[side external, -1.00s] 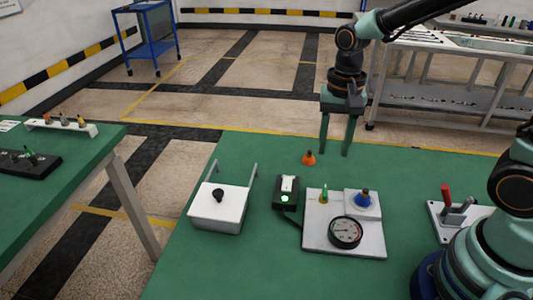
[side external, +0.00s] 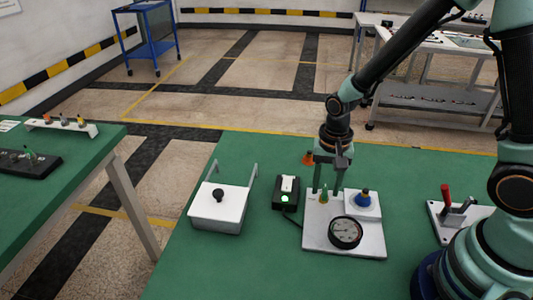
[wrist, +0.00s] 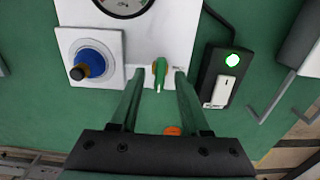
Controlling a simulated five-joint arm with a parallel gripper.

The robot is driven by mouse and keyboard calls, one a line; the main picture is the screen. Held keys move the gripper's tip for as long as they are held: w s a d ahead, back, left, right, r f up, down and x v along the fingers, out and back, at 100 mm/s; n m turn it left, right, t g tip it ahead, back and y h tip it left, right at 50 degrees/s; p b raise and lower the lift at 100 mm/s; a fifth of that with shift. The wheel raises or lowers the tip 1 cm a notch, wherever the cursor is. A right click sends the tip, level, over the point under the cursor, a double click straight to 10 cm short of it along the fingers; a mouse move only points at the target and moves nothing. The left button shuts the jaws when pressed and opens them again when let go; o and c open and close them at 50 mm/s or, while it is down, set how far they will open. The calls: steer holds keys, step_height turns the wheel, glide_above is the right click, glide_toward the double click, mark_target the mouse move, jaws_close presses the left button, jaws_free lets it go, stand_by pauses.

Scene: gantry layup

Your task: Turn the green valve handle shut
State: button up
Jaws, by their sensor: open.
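The green valve handle (side external: 324,194) stands on a white panel (side external: 313,236) on the green table. In the wrist view the handle (wrist: 160,73) lies beyond and between my two finger tips, its narrow end pointing toward my gripper. My gripper (side external: 327,190) is open and points down over the panel's back edge. In the wrist view its fingers (wrist: 158,72) stand apart on either side of the handle, with a gap on each side. I cannot tell whether the tips reach down to the handle's height.
A blue knob (side external: 363,200) and a round gauge (side external: 345,232) are on the same panel. A black switch box with a green light (side external: 286,193) is left of it. An orange cone (side external: 307,157) stands behind. A white lidded box (side external: 217,209) and a red lever (side external: 446,196) flank the area.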

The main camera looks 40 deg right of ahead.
jaws_close()
